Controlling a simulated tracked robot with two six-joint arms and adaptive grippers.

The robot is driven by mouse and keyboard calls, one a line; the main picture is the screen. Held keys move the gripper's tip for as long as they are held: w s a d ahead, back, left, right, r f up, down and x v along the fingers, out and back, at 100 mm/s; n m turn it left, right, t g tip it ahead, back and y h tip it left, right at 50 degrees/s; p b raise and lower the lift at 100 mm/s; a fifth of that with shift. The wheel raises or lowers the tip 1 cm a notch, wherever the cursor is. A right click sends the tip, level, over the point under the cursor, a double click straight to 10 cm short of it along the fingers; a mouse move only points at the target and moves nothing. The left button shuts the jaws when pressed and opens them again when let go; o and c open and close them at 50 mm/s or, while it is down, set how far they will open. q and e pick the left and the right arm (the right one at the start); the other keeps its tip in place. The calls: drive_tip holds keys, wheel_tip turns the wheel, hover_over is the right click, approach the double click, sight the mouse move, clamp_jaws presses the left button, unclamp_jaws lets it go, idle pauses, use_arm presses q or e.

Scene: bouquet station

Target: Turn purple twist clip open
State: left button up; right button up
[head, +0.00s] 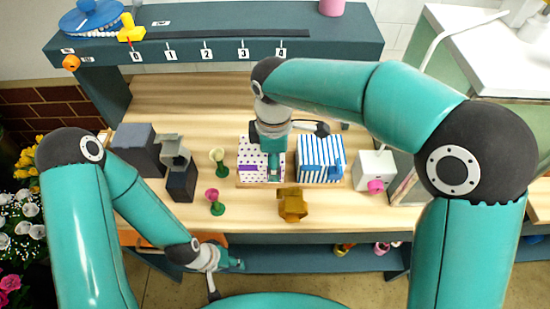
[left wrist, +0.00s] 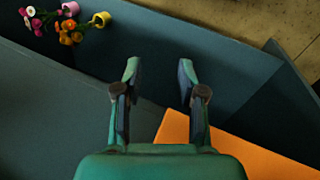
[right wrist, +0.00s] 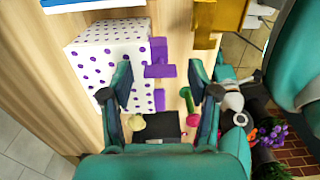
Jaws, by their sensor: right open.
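The purple twist clip (right wrist: 158,70) sits at the edge of a white box with purple dots (right wrist: 108,62). In the head view, part of the purple clip (head: 247,168) shows beside my right gripper (head: 274,172), which points down in front of the dotted box (head: 250,147) and hides some of it. In the right wrist view, my right gripper (right wrist: 159,76) is open, and the clip shows between its fingers. I cannot tell if they touch it. My left gripper (head: 236,264) is low at the table's front edge. In the left wrist view, it (left wrist: 158,72) is open and empty.
A blue-striped box (head: 320,155) stands right of the dotted box, and a white box with a pink knob (head: 374,168) farther right. A brown-gold block (head: 292,205) lies in front.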

drive_tip(key=shift+c, duration=0.3)
drive_tip(key=c, duration=1.1)
drive_tip(key=shift+d, duration=0.1)
